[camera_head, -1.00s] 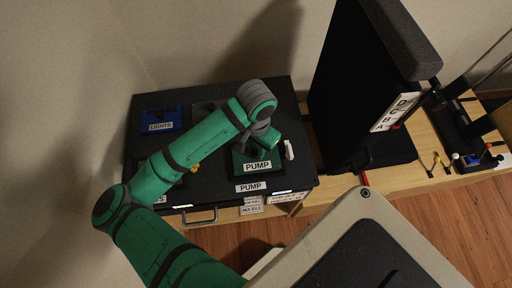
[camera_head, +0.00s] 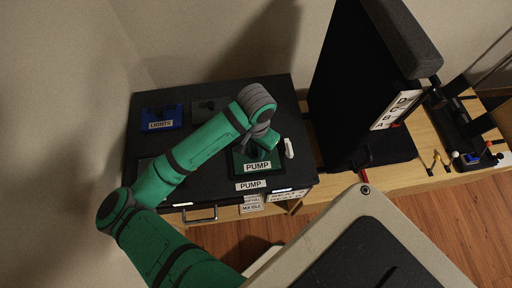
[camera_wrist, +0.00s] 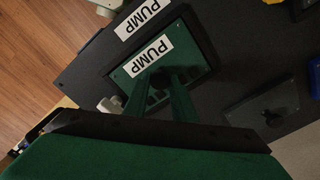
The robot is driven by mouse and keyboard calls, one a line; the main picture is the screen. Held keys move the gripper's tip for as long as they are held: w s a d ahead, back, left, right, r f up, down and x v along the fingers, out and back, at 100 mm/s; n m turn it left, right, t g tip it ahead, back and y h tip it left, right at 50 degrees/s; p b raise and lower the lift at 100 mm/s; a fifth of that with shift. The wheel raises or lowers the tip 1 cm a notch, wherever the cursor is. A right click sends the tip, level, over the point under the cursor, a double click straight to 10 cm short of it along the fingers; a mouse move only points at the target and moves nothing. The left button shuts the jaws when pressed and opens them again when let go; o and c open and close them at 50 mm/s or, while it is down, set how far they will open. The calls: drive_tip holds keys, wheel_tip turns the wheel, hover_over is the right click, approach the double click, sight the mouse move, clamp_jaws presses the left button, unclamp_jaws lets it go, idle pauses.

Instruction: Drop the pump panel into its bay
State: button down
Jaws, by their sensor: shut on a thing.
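The green pump panel (camera_head: 258,166), with a white PUMP label, is at the right front of the black console top (camera_head: 222,106). My gripper (camera_wrist: 160,78) is shut on the pump panel near its middle, by a dark knob. In the wrist view the panel (camera_wrist: 187,57) lies almost flat and parallel to the console, above or in the bay beside the console's own PUMP label (camera_head: 251,185). The bay's edges are mostly hidden under the panel, so I cannot tell whether it is fully seated. My arm hides part of the console top in the head view.
A blue LIGHTS panel (camera_head: 161,119) sits at the console's back left. A grey plate with a dark knob (camera_wrist: 269,111) is beside the pump panel. A white lever (camera_head: 289,148) stands right of it. A tall black panel (camera_head: 352,90) rises to the right.

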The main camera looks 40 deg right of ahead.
sight(256, 152)
drive_tip(key=shift+f, duration=0.1)
drive_tip(key=c, duration=1.4)
unclamp_jaws()
wheel_tip(256, 152, up, 11)
drive_tip(key=shift+f, duration=0.1)
